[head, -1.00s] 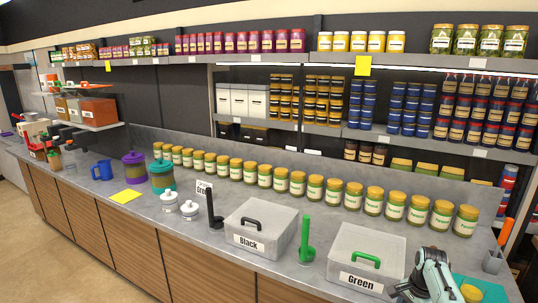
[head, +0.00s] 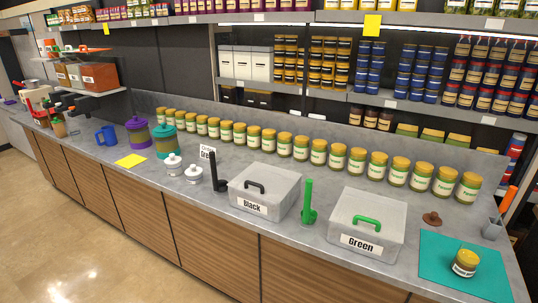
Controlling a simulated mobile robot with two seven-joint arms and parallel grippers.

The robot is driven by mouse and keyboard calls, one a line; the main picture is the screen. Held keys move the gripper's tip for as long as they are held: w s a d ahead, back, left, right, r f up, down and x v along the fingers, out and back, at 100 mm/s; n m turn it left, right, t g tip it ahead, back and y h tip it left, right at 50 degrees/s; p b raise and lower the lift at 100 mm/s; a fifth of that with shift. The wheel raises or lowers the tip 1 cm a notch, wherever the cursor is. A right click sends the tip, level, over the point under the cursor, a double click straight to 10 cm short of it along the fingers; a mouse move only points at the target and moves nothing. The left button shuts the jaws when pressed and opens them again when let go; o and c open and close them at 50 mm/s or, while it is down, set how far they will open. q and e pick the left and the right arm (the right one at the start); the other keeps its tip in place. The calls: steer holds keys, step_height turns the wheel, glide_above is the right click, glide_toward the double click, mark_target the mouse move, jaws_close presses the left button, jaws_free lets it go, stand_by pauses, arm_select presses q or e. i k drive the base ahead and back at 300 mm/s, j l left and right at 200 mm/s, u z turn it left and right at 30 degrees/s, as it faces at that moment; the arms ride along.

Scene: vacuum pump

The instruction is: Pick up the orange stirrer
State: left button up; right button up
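An orange stick-like handle (head: 507,200), which looks like the stirrer, leans upright at the far right of the counter. Its lower end is hidden in a small grey holder (head: 493,228). It stands just behind and right of a teal mat (head: 440,254). Neither of my grippers is in the head view now.
A jar with a gold lid (head: 466,262) lies on the teal mat, with a brown knob-like lid (head: 432,218) behind it. The Green box (head: 365,226) and Black box (head: 264,190) stand to the left. A row of gold-lidded jars (head: 338,156) lines the back.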

mark_target(509, 196)
steer(key=z, duration=1.65)
steer(key=i+j+u, duration=0.1)
steer(key=u, duration=0.15)
